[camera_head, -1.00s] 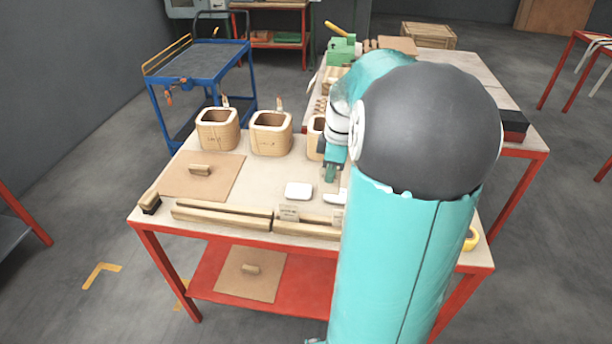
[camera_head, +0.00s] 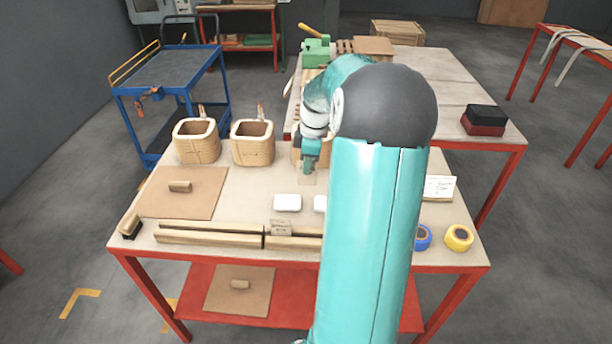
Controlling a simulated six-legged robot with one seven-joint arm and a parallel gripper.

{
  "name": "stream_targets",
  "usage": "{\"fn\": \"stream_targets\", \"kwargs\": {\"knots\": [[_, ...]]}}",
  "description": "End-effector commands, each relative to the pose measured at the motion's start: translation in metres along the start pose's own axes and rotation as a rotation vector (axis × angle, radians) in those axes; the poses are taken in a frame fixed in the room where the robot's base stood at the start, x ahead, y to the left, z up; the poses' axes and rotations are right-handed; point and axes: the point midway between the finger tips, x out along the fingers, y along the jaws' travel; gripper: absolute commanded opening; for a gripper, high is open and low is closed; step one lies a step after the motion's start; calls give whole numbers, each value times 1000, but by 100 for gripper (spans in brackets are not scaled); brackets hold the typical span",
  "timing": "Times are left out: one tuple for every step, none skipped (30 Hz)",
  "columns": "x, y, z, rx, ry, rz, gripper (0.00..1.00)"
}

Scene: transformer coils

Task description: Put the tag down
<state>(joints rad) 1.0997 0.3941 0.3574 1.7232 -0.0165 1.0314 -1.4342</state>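My gripper (camera_head: 308,170) points down over the table (camera_head: 236,204), in front of a coil partly hidden by my arm. A small pale tag (camera_head: 304,180) shows at its fingertips, and the gripper looks shut on it. The finger contact is too small to see clearly. Another small tag (camera_head: 281,228) stands at the long wooden bars near the front edge. Two coils (camera_head: 197,142) (camera_head: 252,143) stand to the left of my gripper.
White blocks (camera_head: 287,203) lie in front of my gripper. A brown board with a handle (camera_head: 196,190) and a brush (camera_head: 130,226) are at left. Blue tape (camera_head: 422,238), yellow tape (camera_head: 459,238) and a white card (camera_head: 439,188) are at right. My arm hides the table's middle right.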

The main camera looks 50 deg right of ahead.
Motion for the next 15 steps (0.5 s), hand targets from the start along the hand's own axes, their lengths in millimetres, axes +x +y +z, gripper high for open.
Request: {"fn": "stream_targets", "kwargs": {"knots": [[6,11,0,-1,2,-2,0],[11,16,0,-1,1,-3,0],[19,21,1,-1,1,-4,0],[25,26,1,-1,1,-5,0],[30,30,1,-1,1,-5,0],[37,37,1,-1,1,-3,0],[42,41,2,0,1,-4,0],[45,45,2,0,1,-2,0],[50,49,2,0,1,-2,0],[53,52,2,-1,0,-1,0],[55,54,2,-1,0,-1,0],[57,56,2,-1,0,-1,0],[58,57,2,-1,0,-1,0],[60,58,2,-1,0,-1,0],[62,60,2,-1,0,-1,0]]}}
